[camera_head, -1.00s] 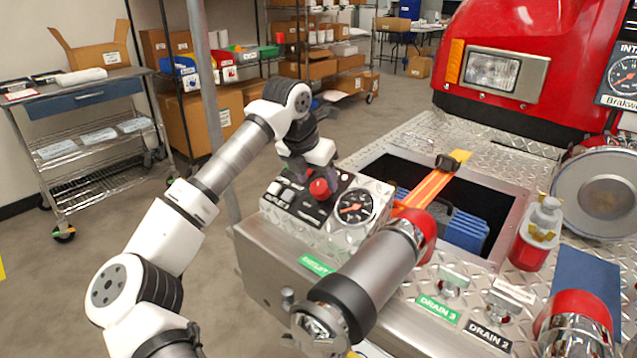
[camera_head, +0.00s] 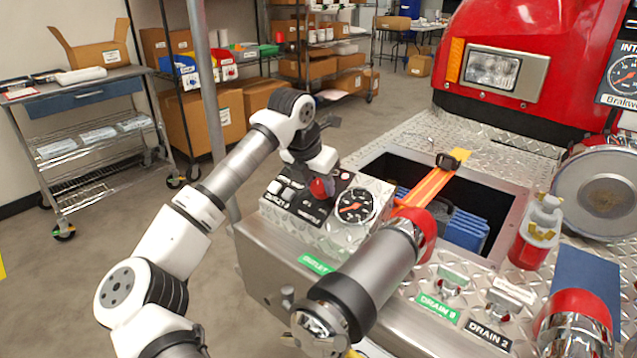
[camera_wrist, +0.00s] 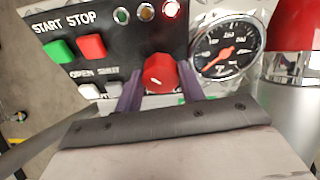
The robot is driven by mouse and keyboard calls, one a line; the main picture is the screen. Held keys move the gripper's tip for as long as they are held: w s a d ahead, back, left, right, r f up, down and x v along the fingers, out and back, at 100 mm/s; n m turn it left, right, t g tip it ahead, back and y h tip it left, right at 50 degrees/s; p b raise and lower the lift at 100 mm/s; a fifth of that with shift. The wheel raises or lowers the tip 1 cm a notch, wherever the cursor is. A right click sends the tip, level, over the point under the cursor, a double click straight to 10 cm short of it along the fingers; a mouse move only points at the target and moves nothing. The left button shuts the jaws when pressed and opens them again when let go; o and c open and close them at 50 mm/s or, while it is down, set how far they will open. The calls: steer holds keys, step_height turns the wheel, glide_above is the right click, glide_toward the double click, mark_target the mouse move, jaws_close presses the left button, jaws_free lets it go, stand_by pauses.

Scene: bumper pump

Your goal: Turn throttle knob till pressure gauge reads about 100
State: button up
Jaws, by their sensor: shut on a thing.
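The red throttle knob (camera_wrist: 159,73) sits on the black control panel, with a small white mark on its face. My gripper (camera_wrist: 160,85) is shut on it, with one purple finger on each side in the wrist view. In the head view the knob (camera_head: 321,188) shows below my gripper (camera_head: 318,180), partly hidden by it. The pressure gauge (camera_wrist: 226,48) has a black face and a red needle pointing to the lower left in the wrist view. It also shows in the head view (camera_head: 355,205). Its numbers are too small to read surely.
Left of the knob are a green START button (camera_wrist: 60,50) and a red STOP button (camera_wrist: 92,47), with OPEN and SHUT buttons below. Above it is a lit red lamp (camera_wrist: 172,9). A large chrome and red pipe fitting (camera_head: 375,262) stands right of the panel.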

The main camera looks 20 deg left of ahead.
steer(key=shift+f+m+b, duration=0.1)
steer(key=shift+m+b, duration=0.35)
steer(key=shift+m, duration=0.45)
steer(key=shift+d+m+y+b, duration=0.1)
steer(key=shift+m+y+b, duration=0.25)
steer(key=shift+m, duration=1.05)
steer(key=o, duration=1)
steer(key=shift+r, duration=0.2)
steer(key=v, duration=1.3)
steer(key=shift+s+r, duration=0.25)
steer(key=shift+s, duration=0.15)
